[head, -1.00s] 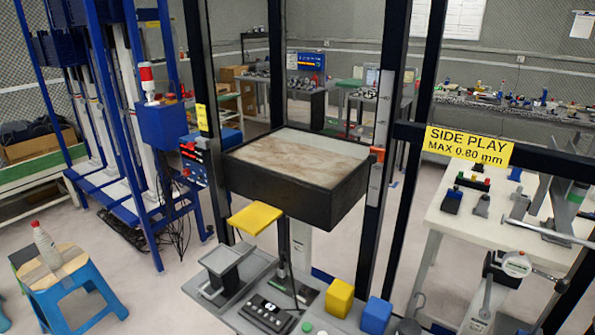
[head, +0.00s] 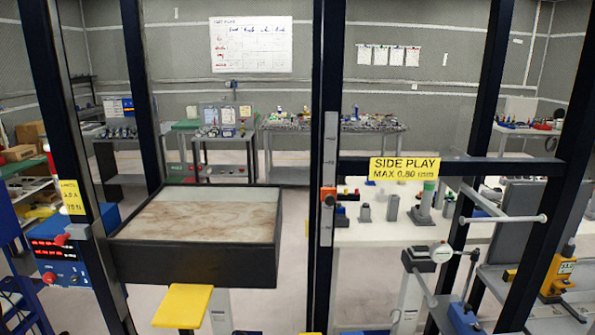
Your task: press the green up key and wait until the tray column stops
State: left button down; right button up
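The black tray (head: 195,265) with a worn, pale brown top stands level between dark uprights at the left. An orange marker (head: 328,195) sits on a pale vertical scale (head: 329,145) on the upright right of the tray. The green up key and its key box are out of view below the frame. Neither of my grippers shows, so I cannot see where they are relative to the key.
A yellow plate (head: 183,307) juts out in front of the tray. A blue box with red displays (head: 58,247) is at the left. A dark crossbar carries a yellow SIDE PLAY label (head: 404,168). A white table (head: 385,228) stands behind it.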

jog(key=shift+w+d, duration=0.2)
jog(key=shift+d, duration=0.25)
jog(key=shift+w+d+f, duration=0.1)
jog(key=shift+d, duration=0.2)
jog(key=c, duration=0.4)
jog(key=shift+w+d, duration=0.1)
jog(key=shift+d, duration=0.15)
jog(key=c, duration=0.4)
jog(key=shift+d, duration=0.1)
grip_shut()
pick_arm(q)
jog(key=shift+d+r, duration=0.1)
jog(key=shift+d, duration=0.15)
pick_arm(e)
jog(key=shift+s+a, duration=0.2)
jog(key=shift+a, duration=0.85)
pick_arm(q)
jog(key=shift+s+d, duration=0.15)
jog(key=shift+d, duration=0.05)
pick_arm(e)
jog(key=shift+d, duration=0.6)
